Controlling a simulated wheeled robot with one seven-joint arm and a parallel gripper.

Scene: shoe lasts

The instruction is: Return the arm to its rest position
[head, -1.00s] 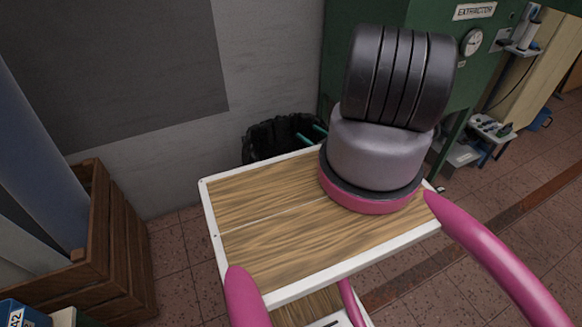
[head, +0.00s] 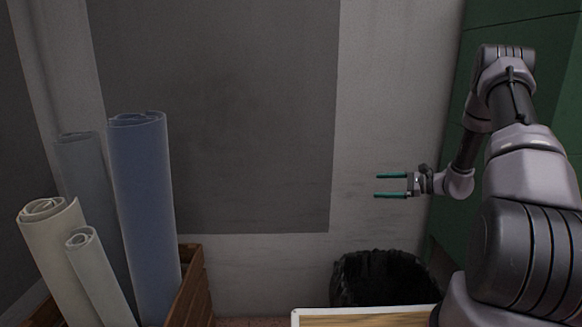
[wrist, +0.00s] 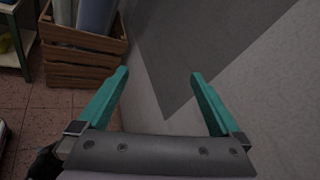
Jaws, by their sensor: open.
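My gripper (head: 391,186) is at the right of centre in the head view, at the end of my bent arm, with its two teal fingers pointing left. The fingers are apart and nothing is between them. In the wrist view the open gripper (wrist: 160,78) shows the two teal fingers wide apart, with the grey wall beyond them. My arm comes in from the right edge of the head view.
A black-lined bin (head: 385,281) stands below my gripper by the wall. A wooden crate (head: 190,285) with several rolled sheets (head: 145,200) stands at the left. A green machine (head: 535,30) is behind my arm. A wooden tabletop (head: 365,318) shows at the bottom.

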